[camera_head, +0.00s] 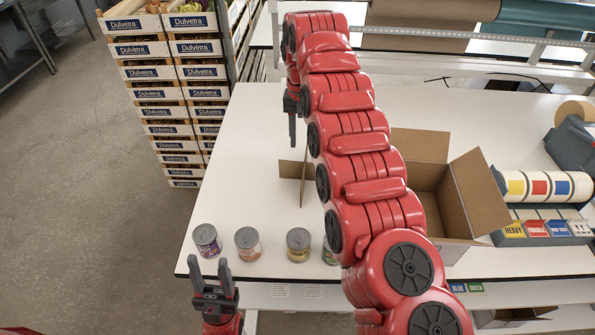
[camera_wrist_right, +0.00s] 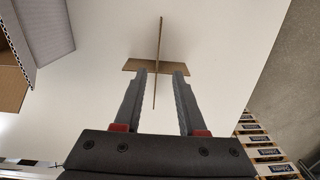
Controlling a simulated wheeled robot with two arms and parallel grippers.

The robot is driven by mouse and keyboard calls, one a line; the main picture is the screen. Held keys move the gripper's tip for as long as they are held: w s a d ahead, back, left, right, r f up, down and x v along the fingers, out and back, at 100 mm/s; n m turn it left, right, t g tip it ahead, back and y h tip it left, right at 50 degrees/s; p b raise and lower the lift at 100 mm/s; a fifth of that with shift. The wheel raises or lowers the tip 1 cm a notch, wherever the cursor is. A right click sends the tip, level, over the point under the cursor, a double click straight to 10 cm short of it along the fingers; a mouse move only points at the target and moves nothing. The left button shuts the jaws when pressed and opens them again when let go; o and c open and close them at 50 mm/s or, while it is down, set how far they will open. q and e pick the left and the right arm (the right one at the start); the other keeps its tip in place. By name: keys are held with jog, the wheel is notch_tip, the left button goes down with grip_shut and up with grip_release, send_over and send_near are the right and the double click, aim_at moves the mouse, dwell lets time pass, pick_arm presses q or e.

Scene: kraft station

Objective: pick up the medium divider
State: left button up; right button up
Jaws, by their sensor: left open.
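A brown cardboard divider of crossed panels (camera_head: 303,178) stands on the white table, partly hidden behind my right arm. It also shows in the right wrist view (camera_wrist_right: 157,48), its long panel lined up between the fingers. My right gripper (camera_head: 292,143) points down just above and beyond the divider in the head view. In the right wrist view its fingers (camera_wrist_right: 160,72) are apart, with nothing clearly gripped; whether they touch the divider I cannot tell. My left gripper (camera_head: 208,268) is open and empty by the table's near left corner. No other divider shows to compare sizes.
Several cans (camera_head: 247,243) stand along the table's near edge. An open cardboard box (camera_head: 440,190) sits right of my right arm. A label dispenser (camera_head: 540,187) and tape roll (camera_head: 575,112) are at the right. Stacked crates (camera_head: 185,100) stand left of the table.

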aim_at(291, 169)
notch_tip(291, 169, down, 6)
jog(key=shift+d+r+p, duration=0.1)
jog(key=shift+r+p, duration=0.1)
jog(key=shift+p, duration=0.8)
notch_tip(291, 169, down, 5)
jog(key=shift+w+f+b, duration=0.1)
jog(key=shift+b, duration=0.35)
jog(key=shift+w+d+f+p, duration=0.1)
jog(key=shift+w+f+p, duration=0.1)
jog(key=shift+f+p, duration=0.35)
jog(key=shift+w+d+f+p, duration=0.1)
jog(key=shift+w+f+p, duration=0.05)
jog(key=shift+f+p, duration=0.4)
jog(key=shift+w+f, duration=0.1)
jog(key=shift+f, duration=1.35)
jog(key=shift+c, duration=0.2)
